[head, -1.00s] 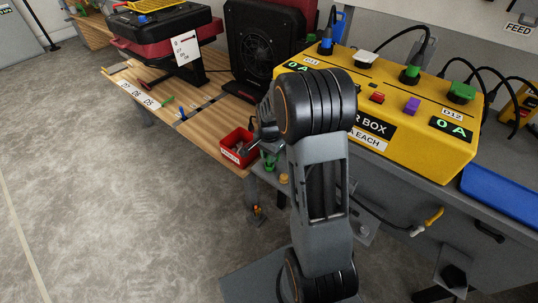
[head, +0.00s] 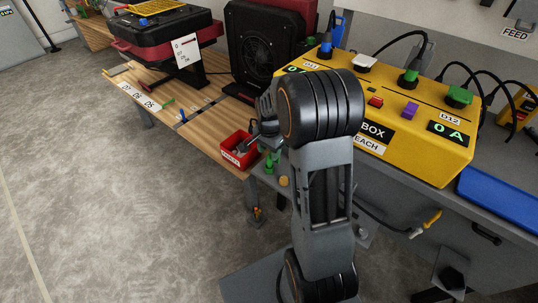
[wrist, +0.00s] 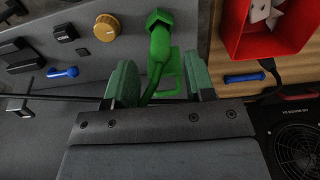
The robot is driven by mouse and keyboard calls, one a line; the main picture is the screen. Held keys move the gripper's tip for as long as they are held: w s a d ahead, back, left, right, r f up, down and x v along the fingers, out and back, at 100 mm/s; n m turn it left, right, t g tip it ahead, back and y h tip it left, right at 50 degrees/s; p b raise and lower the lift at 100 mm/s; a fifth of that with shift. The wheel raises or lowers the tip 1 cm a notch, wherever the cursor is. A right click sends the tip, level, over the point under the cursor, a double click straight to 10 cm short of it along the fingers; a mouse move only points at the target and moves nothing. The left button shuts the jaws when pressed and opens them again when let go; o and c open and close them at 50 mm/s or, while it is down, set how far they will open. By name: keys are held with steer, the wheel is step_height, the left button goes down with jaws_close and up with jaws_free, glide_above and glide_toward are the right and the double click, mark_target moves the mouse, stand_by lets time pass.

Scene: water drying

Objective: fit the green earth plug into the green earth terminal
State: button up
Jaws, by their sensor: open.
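A green plug-like piece (wrist: 159,38) with a thick angular head stands on a green marked patch (wrist: 172,82) of a grey surface in the wrist view. It also shows as a small green shape (head: 271,160) beside the red bin in the head view. My gripper (wrist: 160,75) is open, its two green-padded fingers on either side of the piece's lower part, with a gap on both sides. In the head view my gripper (head: 268,138) is partly hidden by my arm. The yellow box (head: 425,140) carries green fittings, one (head: 409,77) with a cable and another (head: 459,97) at the right.
A red bin (head: 238,150) with contents stands close to my gripper. An orange knob (wrist: 106,27) and blue pieces (wrist: 62,72) lie near the green piece. A black fan unit (head: 262,62) and a blue tray (head: 500,197) are farther off. Cables hang behind the yellow box.

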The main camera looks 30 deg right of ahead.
mark_target(269, 157)
step_height(269, 157, up, 8)
steer(key=p, duration=0.2)
steer(key=s+a+r+n+t, duration=0.1)
steer(key=s+a+r+n, duration=0.1)
steer(key=s+a+n, duration=0.2)
steer(key=s+a+r+n+t, duration=0.2)
steer(key=s+a+n, duration=0.3)
steer(key=s+n, duration=0.4)
steer(key=s+r, duration=0.1)
steer(key=s, duration=0.2)
steer(key=shift+a+r, duration=0.15)
steer(key=shift+r, duration=0.15)
step_height(269, 157, up, 24)
steer(key=p, duration=2.2)
steer(key=shift+a+t, duration=0.25)
steer(key=shift+t, duration=0.05)
steer(key=shift+s+f, duration=0.1)
steer(key=shift+f, duration=0.05)
steer(key=shift+c, duration=0.6)
